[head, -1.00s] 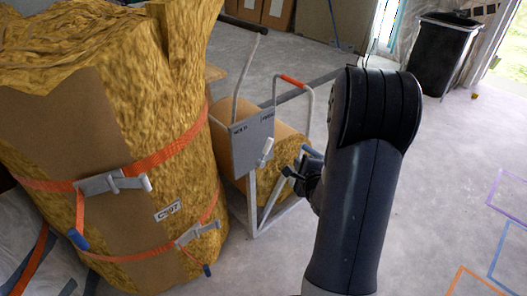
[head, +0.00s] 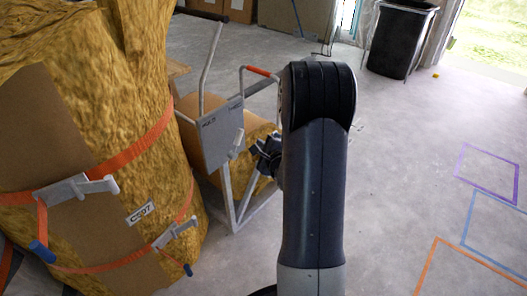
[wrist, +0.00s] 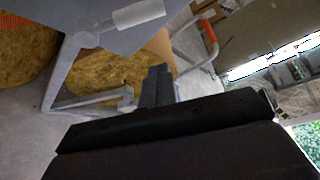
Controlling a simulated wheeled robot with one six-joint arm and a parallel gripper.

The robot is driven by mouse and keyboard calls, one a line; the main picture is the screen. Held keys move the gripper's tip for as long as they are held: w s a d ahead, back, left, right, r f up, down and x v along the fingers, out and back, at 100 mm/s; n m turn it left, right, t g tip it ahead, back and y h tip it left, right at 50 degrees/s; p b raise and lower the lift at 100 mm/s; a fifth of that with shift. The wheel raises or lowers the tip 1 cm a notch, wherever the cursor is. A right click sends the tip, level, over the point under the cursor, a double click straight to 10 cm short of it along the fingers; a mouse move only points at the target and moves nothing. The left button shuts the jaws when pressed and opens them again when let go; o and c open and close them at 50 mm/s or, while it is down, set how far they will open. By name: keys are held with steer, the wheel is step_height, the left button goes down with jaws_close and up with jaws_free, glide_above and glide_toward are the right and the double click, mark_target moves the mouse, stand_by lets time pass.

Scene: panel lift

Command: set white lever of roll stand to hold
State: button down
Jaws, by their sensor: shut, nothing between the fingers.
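The roll stand (head: 229,197) is a grey metal frame holding a brown-wrapped yellow roll. A grey plate (head: 221,127) on it carries dark lettering, with one word near its left end and another near its right. The white lever (head: 237,143) sits on the plate's lower right part, tilted up to the right. My gripper (head: 262,150) is shut and empty, just right of the lever and apart from it, partly hidden by my arm. In the wrist view the lever (wrist: 138,14) shows at the top, above and left of the gripper (wrist: 158,78).
A large strapped insulation bundle (head: 95,130) stands close on the left, with grey buckles. The stand has a bent handle with an orange grip (head: 262,71). A black bin (head: 402,40) stands at the back right. The floor on the right is clear apart from coloured tape outlines.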

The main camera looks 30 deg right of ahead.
mark_target(237, 142)
steer(key=shift+w+a+r+b, duration=0.2)
steer(key=shift+w+a+b, duration=0.5)
steer(key=shift+w, duration=0.35)
steer(key=shift+w+a+r+b, duration=0.15)
steer(key=shift+w+a+b, duration=0.35)
steer(key=shift+w+a, duration=0.4)
